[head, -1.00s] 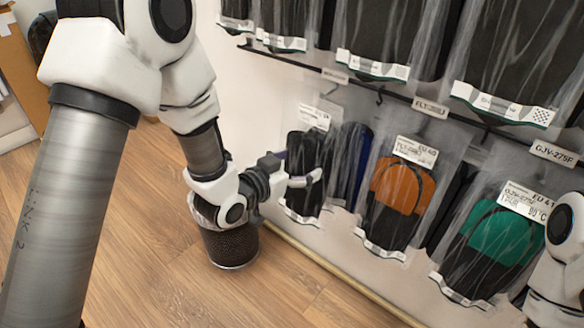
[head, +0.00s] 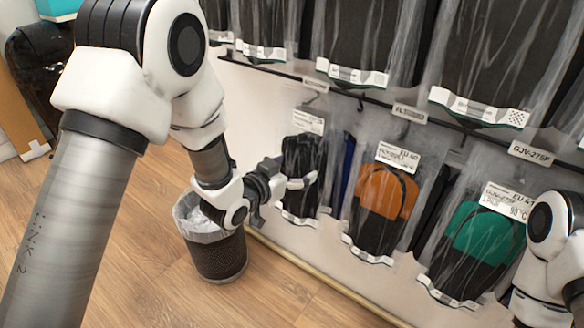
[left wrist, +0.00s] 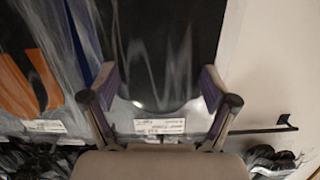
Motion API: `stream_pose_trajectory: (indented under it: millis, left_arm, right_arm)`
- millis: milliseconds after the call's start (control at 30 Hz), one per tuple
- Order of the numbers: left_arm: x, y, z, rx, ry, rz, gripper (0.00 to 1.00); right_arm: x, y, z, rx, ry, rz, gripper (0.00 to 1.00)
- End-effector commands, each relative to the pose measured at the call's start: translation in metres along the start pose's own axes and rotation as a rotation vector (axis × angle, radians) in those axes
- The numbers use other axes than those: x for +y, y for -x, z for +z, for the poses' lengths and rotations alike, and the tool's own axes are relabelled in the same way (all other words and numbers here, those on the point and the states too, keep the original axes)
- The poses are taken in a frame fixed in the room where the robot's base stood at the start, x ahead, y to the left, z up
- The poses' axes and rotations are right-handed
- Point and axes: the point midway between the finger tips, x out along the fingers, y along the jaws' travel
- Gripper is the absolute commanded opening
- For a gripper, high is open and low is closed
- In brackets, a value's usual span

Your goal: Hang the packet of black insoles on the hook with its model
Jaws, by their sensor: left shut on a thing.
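The packet of black insoles (head: 303,165) is a clear bag with a white label (head: 308,122) at its top. My left gripper (head: 299,182) is shut around its body and holds it roughly upright in front of the wall. In the left wrist view the black insoles (left wrist: 165,50) show between the two fingers (left wrist: 160,92), with the label (left wrist: 160,127) below. A hook under the left tag (head: 315,84) on the rail is just above the packet's top. I cannot tell whether the packet's hole is around it. My right gripper is out of view.
An orange-and-black packet (head: 385,195) and a green-and-black packet (head: 485,240) hang to the right. A blue insole (head: 345,170) is close beside the held packet. Larger black packets (head: 345,45) hang above. A waste bin (head: 215,250) stands on the floor below my left arm.

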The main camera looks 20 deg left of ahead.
Motion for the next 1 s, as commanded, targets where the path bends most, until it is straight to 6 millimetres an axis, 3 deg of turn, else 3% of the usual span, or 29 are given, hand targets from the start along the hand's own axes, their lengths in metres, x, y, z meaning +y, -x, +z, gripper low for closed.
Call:
stream_pose_trajectory:
  millis: [767, 800, 833, 1000]
  left_arm:
    - [-0.0001, -0.0001, 0.0009, 0.001, 0.000, 0.000, 0.49]
    - [-0.0001, -0.0001, 0.0009, 0.001, 0.000, 0.000, 0.93]
    - [-0.0001, -0.0001, 0.0009, 0.001, 0.000, 0.000, 1.00]
    - [0.0000, -0.0001, 0.0010, 0.001, 0.000, 0.000, 1.00]
  right_arm:
    - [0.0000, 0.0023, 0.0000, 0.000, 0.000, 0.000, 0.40]
    - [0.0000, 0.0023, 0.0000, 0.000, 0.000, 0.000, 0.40]
    - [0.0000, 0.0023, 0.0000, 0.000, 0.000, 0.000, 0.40]
    - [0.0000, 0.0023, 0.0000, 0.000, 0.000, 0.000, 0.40]
